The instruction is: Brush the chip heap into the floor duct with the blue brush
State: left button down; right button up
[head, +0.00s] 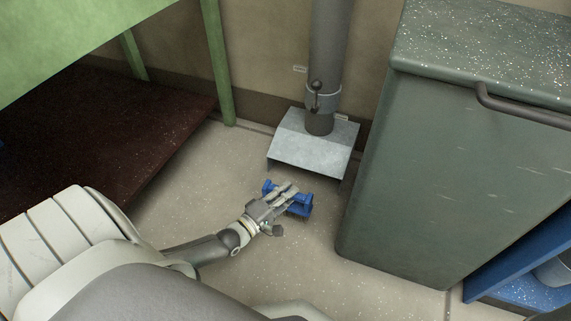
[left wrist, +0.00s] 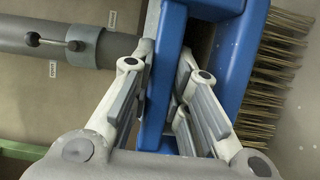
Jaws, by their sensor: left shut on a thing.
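The blue brush (head: 299,208) is in my left gripper (head: 284,192), low over the floor just in front of the duct. In the left wrist view the gripper (left wrist: 166,88) is shut on the blue handle, and the brush's blue body (left wrist: 232,58) with tan bristles shows on the right. The floor duct (head: 312,148) is a grey metal hood at the foot of a vertical pipe, its opening facing the brush. I cannot make out the chip heap in either view. My right gripper is not in view.
A green-grey cabinet (head: 455,170) with a dark handle stands close on the right. A green bench (head: 75,35) with a dark lower shelf (head: 110,130) is on the left. A valve lever (head: 317,93) sits on the pipe (head: 330,45). Beige floor (head: 300,265) lies clear in front.

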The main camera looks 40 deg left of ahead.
pick_arm(q)
jog(key=shift+w+a+f+b, duration=0.15)
jog(key=shift+w+b, duration=0.1)
jog(key=shift+w, duration=0.3)
jog(key=shift+w+a+r+b, duration=0.1)
jog(key=shift+w+b, duration=0.1)
jog(key=shift+w, duration=0.3)
jog(key=shift+w+a, duration=0.1)
jog(key=shift+w, duration=0.4)
jog(key=shift+w+a+b, duration=0.25)
jog(key=shift+w+b, duration=0.25)
jog(key=shift+w, duration=0.45)
jog(key=shift+w, duration=0.1)
